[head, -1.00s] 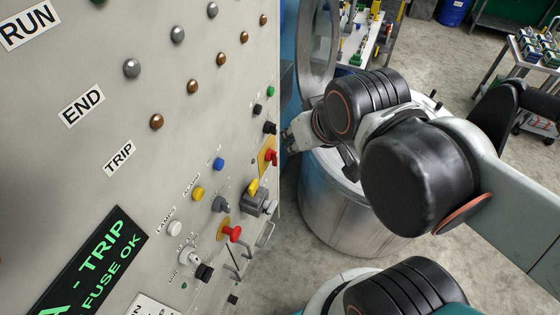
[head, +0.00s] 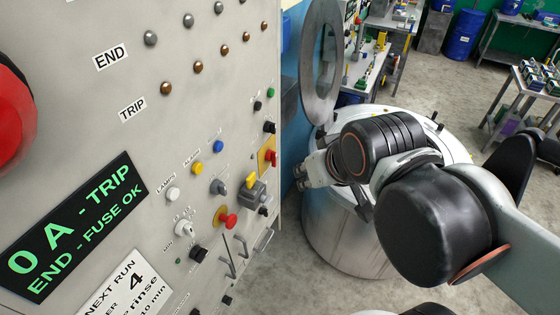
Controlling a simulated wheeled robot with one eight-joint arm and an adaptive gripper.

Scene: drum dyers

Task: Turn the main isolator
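A grey control panel (head: 190,110) fills the left side of the head view. A red rotary handle on a yellow plate (head: 270,157) sits at its right edge and looks like the main isolator; no readable label shows on it. Its turn position is too small to tell. My gripper (head: 303,172) is just right of the panel edge, beside the red handle in the picture and apparently apart from it. The fingers are small and seen from the side, so their opening cannot be told. Nothing is seen held.
A red knob on a yellow plate (head: 227,219), a yellow-topped grey switch (head: 252,186) and bent metal handles (head: 238,250) stick out from the panel. A display (head: 78,225) reads "0 A - TRIP". A steel drum (head: 345,235) stands behind my arm.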

